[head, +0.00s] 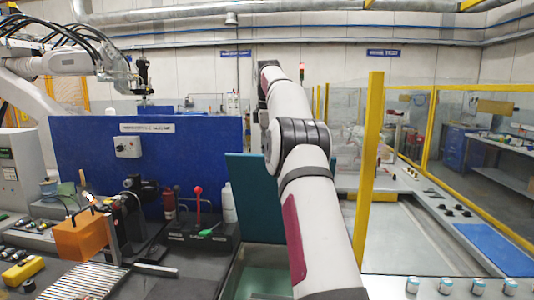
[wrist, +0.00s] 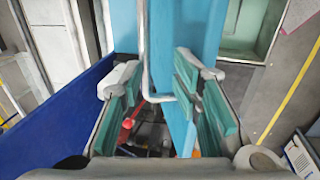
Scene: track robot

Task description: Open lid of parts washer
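A teal panel, which looks like the parts washer lid (head: 251,205), stands upright behind my arm in the head view. Below it the washer's greenish basin (head: 258,280) shows open, partly covered by my arm. In the wrist view the lid (wrist: 178,120) runs as a blue-teal strip behind my gripper. A bent pale metal bar, like a handle (wrist: 146,75), passes between the fingers. My gripper (wrist: 158,88) is open, with its teal pads on both sides of the bar and a gap between them. Whether a pad touches the bar or lid is unclear. In the head view my gripper is not visible.
A blue partition (head: 195,145) stands left of the lid, with a red-knobbed lever (head: 198,192) and a white bottle (head: 229,203) before it. A yellow post (head: 369,165) rises on the right. An orange block (head: 82,236) stands on the left bench.

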